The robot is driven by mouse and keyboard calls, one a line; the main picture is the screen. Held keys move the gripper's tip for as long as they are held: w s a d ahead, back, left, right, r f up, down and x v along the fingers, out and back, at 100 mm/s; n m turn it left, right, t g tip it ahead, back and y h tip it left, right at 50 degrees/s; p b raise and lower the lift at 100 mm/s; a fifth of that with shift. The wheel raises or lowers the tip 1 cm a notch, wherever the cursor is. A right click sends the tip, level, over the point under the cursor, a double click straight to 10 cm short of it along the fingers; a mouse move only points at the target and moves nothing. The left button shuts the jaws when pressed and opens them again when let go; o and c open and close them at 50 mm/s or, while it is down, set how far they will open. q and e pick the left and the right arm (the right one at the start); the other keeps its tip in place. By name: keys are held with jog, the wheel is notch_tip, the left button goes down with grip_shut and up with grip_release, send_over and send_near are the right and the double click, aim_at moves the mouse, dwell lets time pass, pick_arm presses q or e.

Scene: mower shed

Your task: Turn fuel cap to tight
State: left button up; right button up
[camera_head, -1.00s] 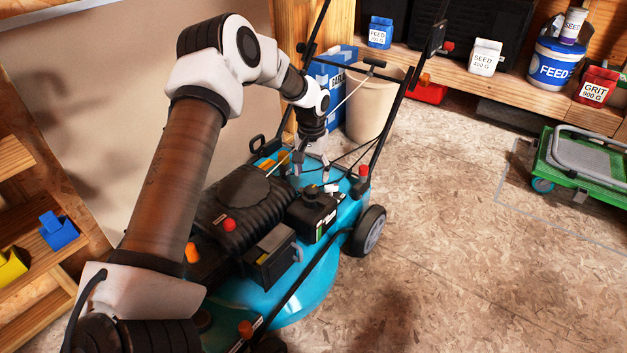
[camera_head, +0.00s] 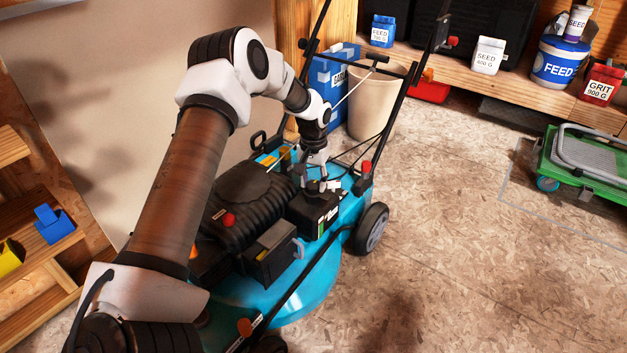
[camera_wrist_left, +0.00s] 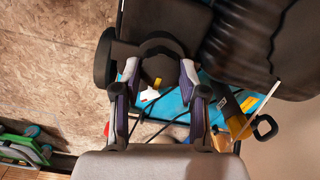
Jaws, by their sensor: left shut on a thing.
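The blue mower (camera_head: 318,270) stands on the floor with a black engine on top. The fuel cap (camera_wrist_left: 161,46) is a dark round cap in the wrist view, between the two fingers. It sits on the black fuel tank (camera_head: 308,211) at the engine's right side. My left gripper (camera_head: 320,185) comes down on the tank from above and is shut on the fuel cap; it also shows in the wrist view (camera_wrist_left: 160,72). In the head view the fingers mostly hide the cap, and I cannot read its turn position. My right gripper is out of view.
The mower's black handle bars (camera_head: 398,100) rise close beside my left wrist. A beige bin (camera_head: 372,105) and a blue box (camera_head: 328,78) stand behind. A green cart (camera_head: 590,170) is at the right. The floor between cart and mower is clear.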

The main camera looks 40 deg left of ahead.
pick_arm(q)
jog(key=shift+s+r+m+p, duration=0.1)
jog(key=shift+r+m+p, duration=0.05)
jog(key=shift+m+p, duration=1.1)
jog(key=shift+r+m+p, duration=0.1)
jog(key=shift+m+p, duration=0.65)
jog(key=shift+p, duration=0.9)
jog(key=m+p, duration=0.2)
jog(key=shift+f+m, duration=0.15)
jog(key=shift+m, duration=0.25)
jog(key=shift+m+p, duration=0.3)
jog(key=shift+m, duration=0.6)
jog(key=m, duration=0.2)
jog(key=shift+f+m, duration=0.1)
jog(key=shift+m, duration=0.3)
jog(key=m, duration=0.3)
jog(key=shift+p, duration=0.35)
jog(key=shift+m, duration=1.7)
